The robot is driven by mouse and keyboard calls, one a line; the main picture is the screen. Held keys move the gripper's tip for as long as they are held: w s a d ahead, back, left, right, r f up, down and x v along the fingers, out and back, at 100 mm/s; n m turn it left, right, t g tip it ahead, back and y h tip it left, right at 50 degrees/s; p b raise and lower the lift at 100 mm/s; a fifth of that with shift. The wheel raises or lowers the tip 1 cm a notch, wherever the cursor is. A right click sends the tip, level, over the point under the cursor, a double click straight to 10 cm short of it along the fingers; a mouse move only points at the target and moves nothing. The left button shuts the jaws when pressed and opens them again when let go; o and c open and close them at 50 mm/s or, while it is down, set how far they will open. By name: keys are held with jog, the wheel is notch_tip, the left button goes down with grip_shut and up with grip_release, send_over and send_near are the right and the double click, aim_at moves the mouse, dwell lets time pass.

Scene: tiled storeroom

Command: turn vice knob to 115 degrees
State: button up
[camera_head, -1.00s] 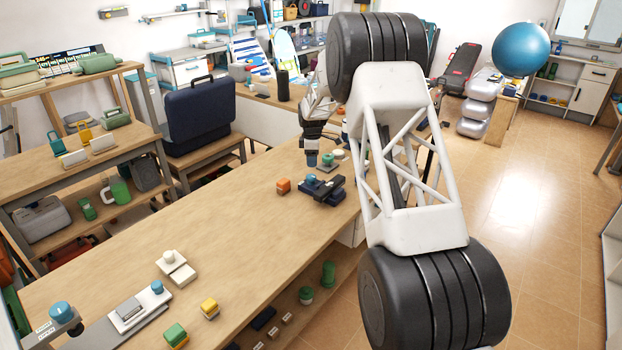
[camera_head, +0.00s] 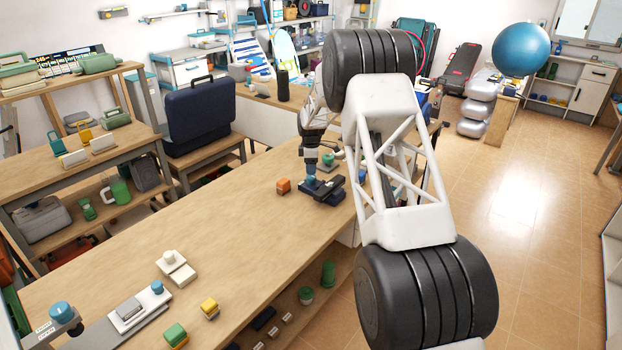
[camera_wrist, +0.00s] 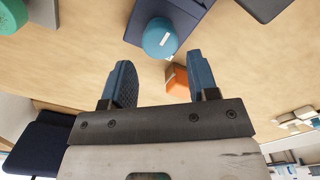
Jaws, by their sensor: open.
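The vice is a dark blue-black block (camera_head: 328,193) on the wooden bench in the head view. Its round blue knob (camera_wrist: 160,38) shows clearly in the wrist view, on the dark blue body (camera_wrist: 180,15). My gripper (camera_wrist: 160,72) is open, with its two blue fingers apart and nothing between the tips. The knob lies just beyond the fingertips, roughly centred between them in the picture. In the head view my gripper (camera_head: 310,170) is right above the knob end of the vice, and it is too small there to tell whether they touch.
An orange block (camera_wrist: 177,82) lies beside the vice; it also shows in the head view (camera_head: 283,186). A green knob (camera_wrist: 12,14) on a grey base stands close by. Several knobbed devices stand at the bench's near end, including a white one (camera_head: 176,268). The bench middle is clear.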

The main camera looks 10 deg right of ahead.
aim_at(311, 176)
jog(key=shift+f, duration=2.85)
jog(key=shift+c, duration=0.4)
jog(key=c, duration=0.6)
jog(key=shift+o, duration=0.2)
